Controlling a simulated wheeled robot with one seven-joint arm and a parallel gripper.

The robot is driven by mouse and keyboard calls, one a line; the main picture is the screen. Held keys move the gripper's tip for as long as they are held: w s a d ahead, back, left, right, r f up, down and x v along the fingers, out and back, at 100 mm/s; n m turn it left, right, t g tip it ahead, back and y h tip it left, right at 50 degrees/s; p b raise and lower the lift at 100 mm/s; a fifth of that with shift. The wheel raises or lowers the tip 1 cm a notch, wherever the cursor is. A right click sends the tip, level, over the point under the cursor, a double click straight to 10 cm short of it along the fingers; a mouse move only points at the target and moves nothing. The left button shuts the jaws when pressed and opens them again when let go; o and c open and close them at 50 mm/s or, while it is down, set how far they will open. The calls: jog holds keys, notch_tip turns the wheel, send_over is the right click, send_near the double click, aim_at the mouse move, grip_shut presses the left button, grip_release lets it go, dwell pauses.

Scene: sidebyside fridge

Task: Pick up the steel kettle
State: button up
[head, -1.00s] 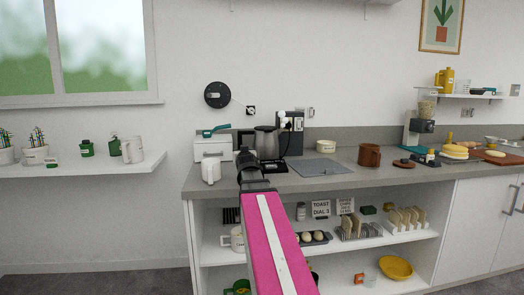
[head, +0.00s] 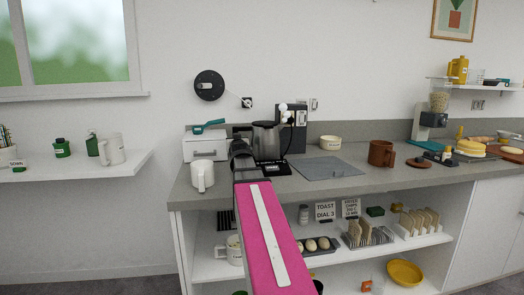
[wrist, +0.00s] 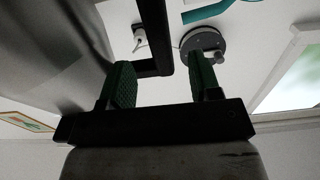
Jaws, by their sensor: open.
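The steel kettle (head: 265,141) stands upright on a black base on the counter, in front of the coffee machine. My gripper (head: 239,146) is at its left side, on the handle side, and hides part of it. In the wrist view the kettle's grey body (wrist: 45,45) fills the upper left. Its black handle (wrist: 154,35) runs down between the two green fingers of my gripper (wrist: 162,75). The fingers stand apart, with a gap to the handle visible on the right-hand side. Whether the left finger touches it I cannot tell.
A white mug (head: 203,176) stands left of my gripper, before a white bread box (head: 205,146) with a teal-handled item on top. The dark coffee machine (head: 293,130) is close behind the kettle. A grey mat (head: 331,168) lies clear to the right.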

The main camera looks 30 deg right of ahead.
jog(key=x, duration=0.8)
jog(key=shift+w, duration=0.2)
jog(key=shift+s, duration=0.1)
grip_shut()
